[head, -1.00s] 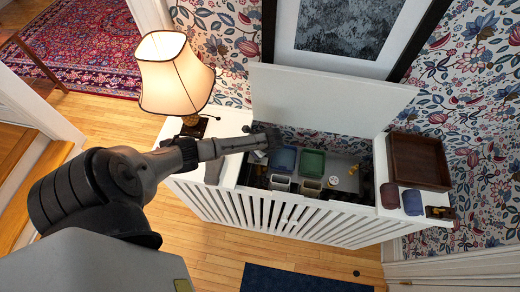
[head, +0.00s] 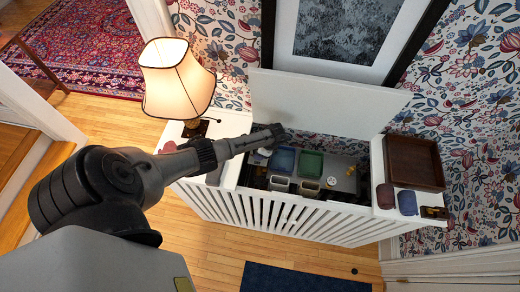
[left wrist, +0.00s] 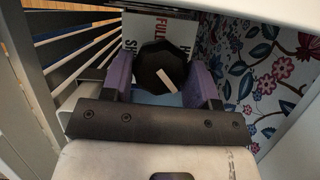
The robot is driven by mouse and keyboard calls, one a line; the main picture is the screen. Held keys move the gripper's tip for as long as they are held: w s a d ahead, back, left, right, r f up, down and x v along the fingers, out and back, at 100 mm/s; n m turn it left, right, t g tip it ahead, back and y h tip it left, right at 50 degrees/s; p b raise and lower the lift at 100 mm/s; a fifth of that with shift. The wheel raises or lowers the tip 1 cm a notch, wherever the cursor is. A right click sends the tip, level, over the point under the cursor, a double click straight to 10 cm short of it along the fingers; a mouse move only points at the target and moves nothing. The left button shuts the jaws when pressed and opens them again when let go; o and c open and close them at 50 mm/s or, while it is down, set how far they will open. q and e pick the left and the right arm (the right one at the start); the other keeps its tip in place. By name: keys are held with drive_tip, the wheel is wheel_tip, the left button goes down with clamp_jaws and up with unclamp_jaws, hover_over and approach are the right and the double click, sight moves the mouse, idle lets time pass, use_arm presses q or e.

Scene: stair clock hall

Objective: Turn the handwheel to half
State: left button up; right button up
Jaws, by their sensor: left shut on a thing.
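The black, many-sided handwheel (left wrist: 158,62) shows in the left wrist view, with a slanted pale pointer mark on its face. Behind it is a white label plate (left wrist: 145,24) with printed words: "FULL" reads at the top, with partly covered words to the left and right. My left gripper (left wrist: 162,78) has its purple fingers on both sides of the wheel and is shut on it. In the head view my left gripper (head: 272,138) reaches into the left end of the white slatted cabinet (head: 300,222); the wheel is hidden there. My right gripper is not in view.
The cabinet's lid (head: 320,105) stands open. Inside are a blue tray (head: 283,160), a green tray (head: 311,165) and small containers. A lit lamp (head: 178,80) stands close behind my left arm. A brown wooden tray (head: 414,162) and two rolls lie on the right top.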

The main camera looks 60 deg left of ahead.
use_arm(q)
drive_tip(key=n, duration=0.2)
drive_tip(key=n+g+h, duration=0.1)
drive_tip(key=n, duration=0.1)
drive_tip(key=shift+w+a+n+h+p, duration=0.1)
drive_tip(key=shift+n+h+p, duration=0.2)
drive_tip(key=shift+p, duration=0.05)
drive_tip(key=n+h, duration=0.1)
drive_tip(key=n, duration=0.2)
drive_tip(key=shift+a+n, duration=0.1)
drive_tip(key=shift+n, duration=0.3)
drive_tip(key=shift+n+h, duration=0.4)
drive_tip(key=o, duration=0.9)
drive_tip(key=shift+r, duration=0.1)
